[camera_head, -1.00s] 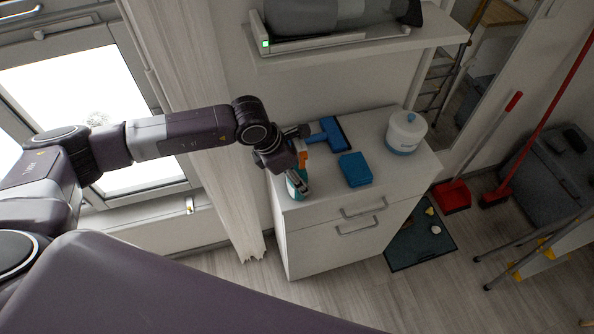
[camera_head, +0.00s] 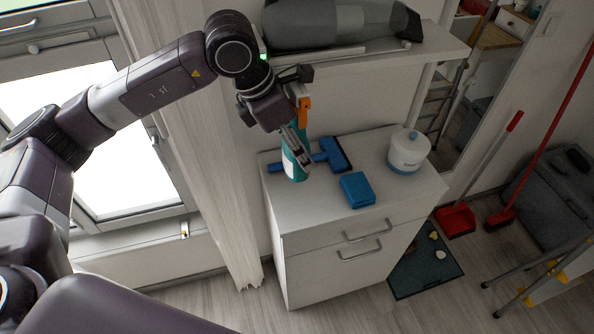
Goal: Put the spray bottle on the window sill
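The spray bottle (camera_head: 290,167), teal with a white label and an orange trigger head, is upright at my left gripper (camera_head: 296,146). The gripper's fingers are around its body, and the bottle appears raised above the white cabinet top. Part of the bottle is hidden by the fingers. The window sill (camera_head: 132,233) runs below the bright window at the left, with bare surface showing. My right gripper is not in view.
On the cabinet (camera_head: 312,215) are a blue squeegee-like tool (camera_head: 333,154), a blue sponge or cloth (camera_head: 357,190) and a white lidded canister (camera_head: 408,151). A shelf (camera_head: 375,48) with a grey handheld vacuum is above. A curtain (camera_head: 215,160) hangs between window and cabinet.

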